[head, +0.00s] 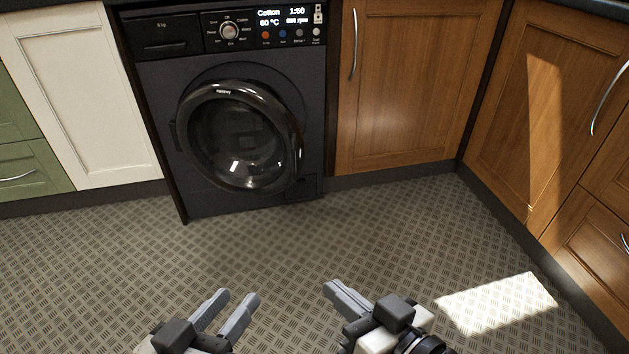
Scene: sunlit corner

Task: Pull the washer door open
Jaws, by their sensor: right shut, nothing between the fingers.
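The washer (231,208) is a dark front loader set between cabinets at the upper left of the head view. Its round glass door (240,135) has a glossy dark rim; it seems to stand slightly out from the front at its right side, but I cannot tell surely if it is ajar. My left gripper (238,297) is at the bottom of the view, open and empty, its two grey fingers apart. My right gripper (330,287) is to its right, fingers together and empty. Both are in front of the washer, apart from the door.
A white cabinet (85,90) and green drawers (30,165) stand left of the washer. Wooden cabinets (405,95) with metal handles stand to the right and along the right wall (500,110). The patterned floor (300,235) is clear, with a sunlit patch (495,303).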

